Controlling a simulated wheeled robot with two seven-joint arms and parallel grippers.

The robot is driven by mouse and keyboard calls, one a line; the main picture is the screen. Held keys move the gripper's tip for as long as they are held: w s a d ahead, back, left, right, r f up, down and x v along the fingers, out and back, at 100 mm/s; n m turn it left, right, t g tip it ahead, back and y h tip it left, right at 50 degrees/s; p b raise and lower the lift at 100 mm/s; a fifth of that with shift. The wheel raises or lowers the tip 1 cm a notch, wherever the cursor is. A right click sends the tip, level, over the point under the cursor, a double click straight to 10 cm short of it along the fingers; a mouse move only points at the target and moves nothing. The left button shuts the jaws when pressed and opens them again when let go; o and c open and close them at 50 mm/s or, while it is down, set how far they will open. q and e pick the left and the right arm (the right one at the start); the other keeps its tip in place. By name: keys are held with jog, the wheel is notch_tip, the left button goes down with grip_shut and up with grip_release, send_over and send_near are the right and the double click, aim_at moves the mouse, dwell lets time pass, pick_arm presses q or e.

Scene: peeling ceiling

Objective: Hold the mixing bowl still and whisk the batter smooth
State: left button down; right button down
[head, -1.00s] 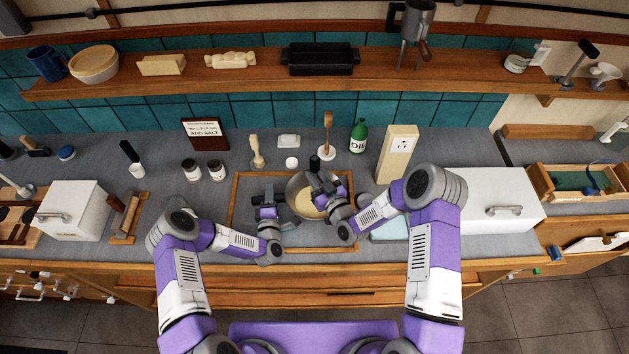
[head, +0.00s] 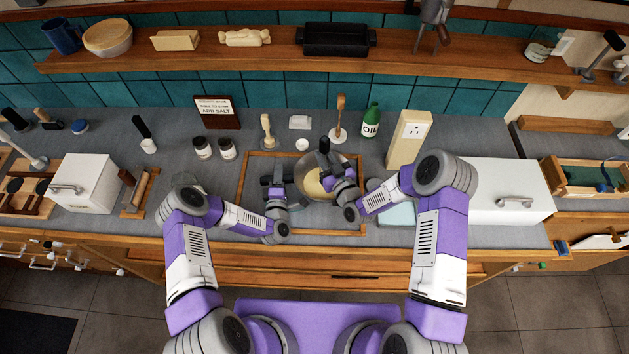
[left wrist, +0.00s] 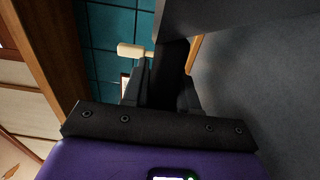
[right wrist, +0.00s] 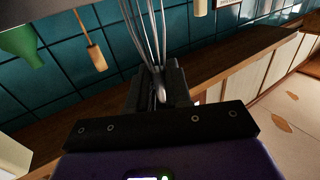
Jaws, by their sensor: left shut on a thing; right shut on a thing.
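The metal mixing bowl (head: 342,162) stands on the counter inside a wooden frame, with pale yellow batter (head: 314,183) in it. My left gripper (head: 289,181) is at the bowl's left side, shut on its rim; in the left wrist view its fingers (left wrist: 163,88) meet a dark grey wall, seemingly the bowl. My right gripper (head: 328,168) is above the bowl, shut on the whisk (right wrist: 148,35), whose wire loops extend from the fingers (right wrist: 158,90). In the head view the gripper hides the wires, so I cannot tell how deep they sit. Batter smoothness is too small to judge.
Behind the bowl stand a wooden-handled tool (head: 340,120), a green oil bottle (head: 371,122) and a tall socket block (head: 408,142). White boxes (head: 88,182) flank the work area. The wooden frame (head: 243,185) surrounds the bowl.

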aim_at(325, 149)
jog(key=shift+s+r, duration=0.25)
jog(key=shift+s, duration=0.5)
jog(key=shift+s+d+r, duration=0.1)
jog(key=shift+r, duration=2.8)
jog(key=shift+r, duration=2.5)
